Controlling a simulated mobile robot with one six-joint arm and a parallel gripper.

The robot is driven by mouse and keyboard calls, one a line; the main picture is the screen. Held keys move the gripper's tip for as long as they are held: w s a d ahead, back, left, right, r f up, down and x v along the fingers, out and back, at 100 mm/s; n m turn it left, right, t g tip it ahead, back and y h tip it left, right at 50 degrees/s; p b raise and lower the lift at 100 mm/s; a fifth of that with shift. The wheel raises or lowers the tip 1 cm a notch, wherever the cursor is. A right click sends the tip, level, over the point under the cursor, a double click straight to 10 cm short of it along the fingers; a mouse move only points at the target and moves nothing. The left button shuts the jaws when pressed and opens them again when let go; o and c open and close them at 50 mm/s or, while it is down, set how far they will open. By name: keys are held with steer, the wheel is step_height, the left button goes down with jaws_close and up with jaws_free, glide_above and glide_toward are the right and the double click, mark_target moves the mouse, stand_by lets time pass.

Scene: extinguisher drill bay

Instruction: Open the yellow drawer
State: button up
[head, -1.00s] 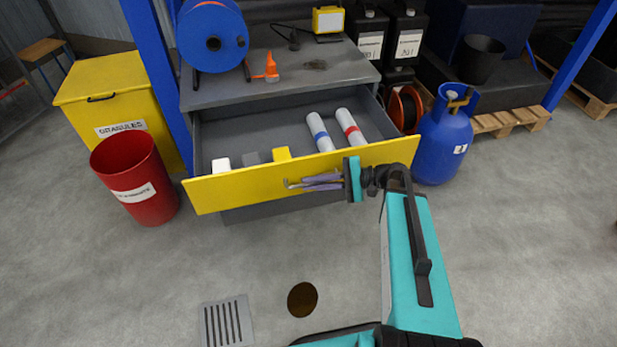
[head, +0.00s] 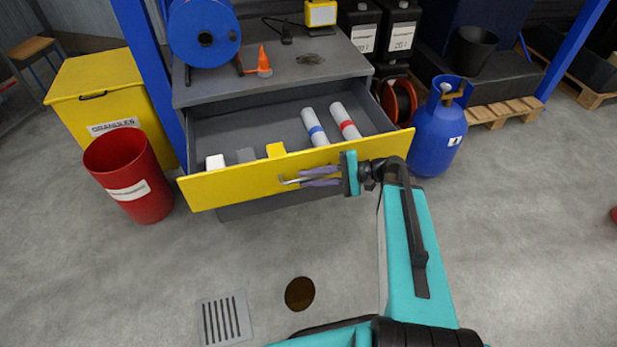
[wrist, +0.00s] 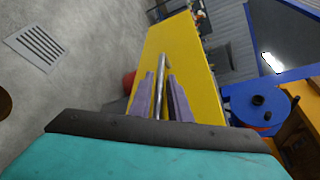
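The yellow drawer (head: 235,186) is pulled well out of the grey workbench (head: 278,80), and its inside shows in the head view. My gripper (head: 300,178) is at the right half of the drawer front. Its two purple fingers lie on either side of the metal bar handle (head: 287,181). In the wrist view the handle (wrist: 160,90) runs between the fingers of my gripper (wrist: 161,76), with yellow showing in narrow gaps on both sides. The fingers are open around the handle and seem not to press on it.
White tubes with blue (head: 314,128) and red (head: 345,122) bands and several small blocks lie in the drawer. A red bin (head: 128,178) stands left, a blue gas cylinder (head: 437,135) right. The floor in front is clear around a drain grate (head: 224,319).

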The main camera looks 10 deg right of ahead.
steer(key=shift+v, duration=3.55)
